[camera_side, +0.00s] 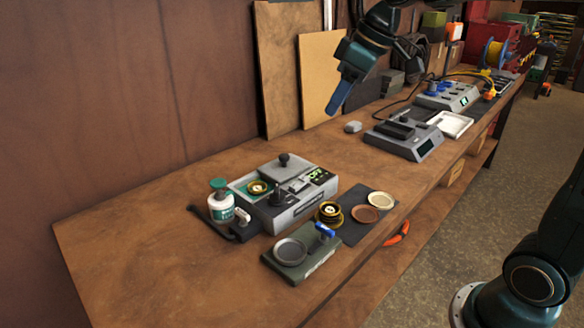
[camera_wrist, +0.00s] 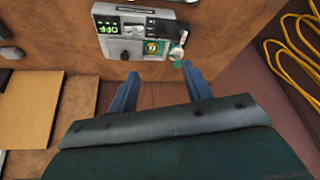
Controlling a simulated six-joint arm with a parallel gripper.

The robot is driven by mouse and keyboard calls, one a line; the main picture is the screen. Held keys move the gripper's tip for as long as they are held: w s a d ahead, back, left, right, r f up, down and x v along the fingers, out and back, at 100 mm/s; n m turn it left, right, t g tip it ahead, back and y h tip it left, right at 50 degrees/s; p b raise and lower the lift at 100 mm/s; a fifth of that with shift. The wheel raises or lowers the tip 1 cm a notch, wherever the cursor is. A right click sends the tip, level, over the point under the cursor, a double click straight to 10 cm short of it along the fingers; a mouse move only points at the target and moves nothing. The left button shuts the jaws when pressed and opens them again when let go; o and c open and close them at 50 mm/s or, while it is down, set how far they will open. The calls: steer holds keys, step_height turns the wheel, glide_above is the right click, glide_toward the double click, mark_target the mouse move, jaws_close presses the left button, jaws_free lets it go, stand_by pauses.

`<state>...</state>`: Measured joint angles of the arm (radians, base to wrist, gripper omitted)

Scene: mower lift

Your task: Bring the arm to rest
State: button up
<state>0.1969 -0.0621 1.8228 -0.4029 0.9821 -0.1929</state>
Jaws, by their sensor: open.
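My gripper (camera_side: 336,106) hangs above the back of the wooden bench in the side view, clear of the bench top. Its two blue fingers stand apart with nothing between them in the wrist view (camera_wrist: 162,82). A grey device (camera_side: 298,212) with a green display stands on the near part of the bench, to the left of and below my gripper. The device also shows at the top of the wrist view (camera_wrist: 122,48), beyond the fingertips, and its display reads OFF.
A bottle (camera_side: 220,205) stands beside the device. A dark mat (camera_side: 353,233) with round discs and a low fixture (camera_side: 290,268) lie in front. More devices (camera_side: 408,140) and a white tray (camera_side: 452,124) stand farther back. Boards (camera_side: 318,75) lean on the wall.

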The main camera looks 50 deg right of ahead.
steer(key=s+f+m+h, duration=0.1)
steer(key=s+f+m, duration=0.1)
steer(key=s, duration=0.8)
steer(key=s+f+m+t, duration=0.1)
steer(key=s+f, duration=0.4)
steer(key=s, duration=0.6)
steer(key=shift+a+m+h, duration=0.4)
steer(key=shift+a+m, duration=0.05)
steer(key=shift+m, duration=0.25)
